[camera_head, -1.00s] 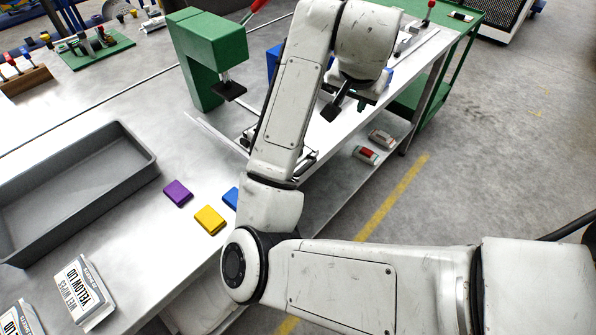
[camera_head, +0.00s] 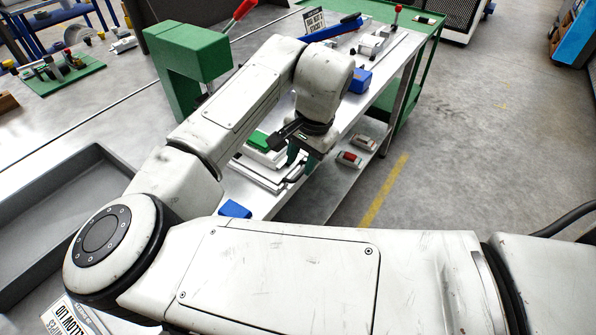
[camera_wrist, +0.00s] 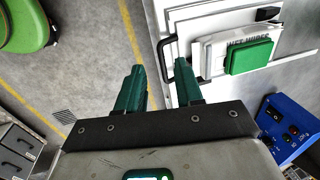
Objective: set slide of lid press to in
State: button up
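The lid press is a green C-shaped frame (camera_head: 172,65) with a red lever (camera_head: 241,10), partly hidden by my arm in the head view. Its pale slide plate (camera_head: 255,174) lies out on the bench, in front of the press. In the wrist view, the slide (camera_wrist: 184,22) has a black bar handle (camera_wrist: 164,45) on its left edge. A white wipes pack (camera_wrist: 212,50) with a green lid (camera_wrist: 249,55) sits on the slide. My gripper (camera_wrist: 160,65) is open, its green fingers apart.
A grey tray (camera_head: 98,158) stands at the left. A blue block (camera_head: 235,209) lies near the bench edge. A blue box with knobs (camera_wrist: 291,122) stands right of my gripper in the wrist view. Open floor (camera_head: 470,190) lies to the right.

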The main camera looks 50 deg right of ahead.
aim_at(297, 178)
jog(key=shift+w+f, duration=0.25)
jog(key=shift+f, duration=1)
jog(key=shift+w+f, duration=0.25)
jog(key=shift+f, duration=1)
jog(key=shift+c, duration=0.4)
grip_shut()
